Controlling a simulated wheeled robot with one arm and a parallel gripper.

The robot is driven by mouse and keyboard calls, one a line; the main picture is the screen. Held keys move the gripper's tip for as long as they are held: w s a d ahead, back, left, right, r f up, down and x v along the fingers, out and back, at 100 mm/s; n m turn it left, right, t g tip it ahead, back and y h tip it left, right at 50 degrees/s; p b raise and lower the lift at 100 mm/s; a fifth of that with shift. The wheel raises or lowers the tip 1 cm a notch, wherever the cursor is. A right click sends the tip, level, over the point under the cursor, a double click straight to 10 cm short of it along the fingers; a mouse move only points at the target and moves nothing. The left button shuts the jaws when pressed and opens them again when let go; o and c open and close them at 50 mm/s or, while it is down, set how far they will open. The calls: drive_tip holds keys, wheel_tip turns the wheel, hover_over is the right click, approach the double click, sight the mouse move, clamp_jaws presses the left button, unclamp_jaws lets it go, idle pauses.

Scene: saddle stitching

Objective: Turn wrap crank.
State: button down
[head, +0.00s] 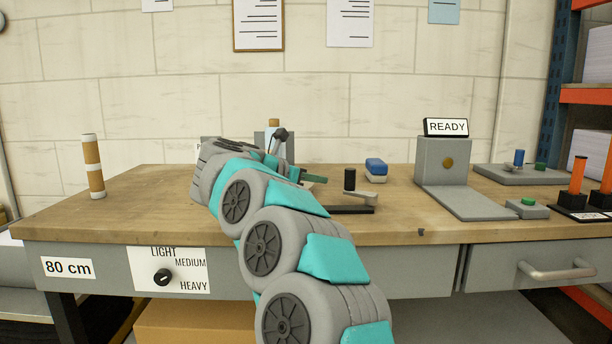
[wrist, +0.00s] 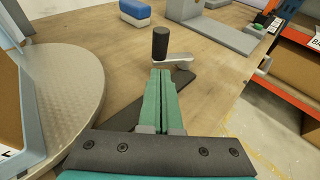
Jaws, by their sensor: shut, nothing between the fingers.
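The crank has an upright black knob (head: 350,179) on a short grey arm (head: 363,195), above a dark flat base (head: 345,210) on the bench. In the wrist view the knob (wrist: 160,43) stands just beyond my fingertips, with the grey crank arm (wrist: 182,62) running right from it. My gripper (head: 320,179) is shut and empty, left of the knob and apart from it in the head view. Its teal fingers (wrist: 161,76) are pressed together in the wrist view, over the dark base. The fingertips partly hide the crank's near side; I cannot tell whether they touch it.
A round metal turntable (wrist: 80,75) is at left in the wrist view. A blue and white block (head: 375,167) lies behind the crank. A grey stand with a READY sign (head: 446,127) is to the right. Bare bench top (head: 405,225) lies in front of the crank.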

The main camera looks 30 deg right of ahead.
sight(347, 179)
drive_tip(key=x, duration=0.2)
drive_tip(key=p+x, duration=0.1)
drive_tip(key=x, duration=0.2)
drive_tip(key=r+x, duration=0.1)
drive_tip(key=x, duration=0.2)
drive_tip(key=shift+d, duration=0.3)
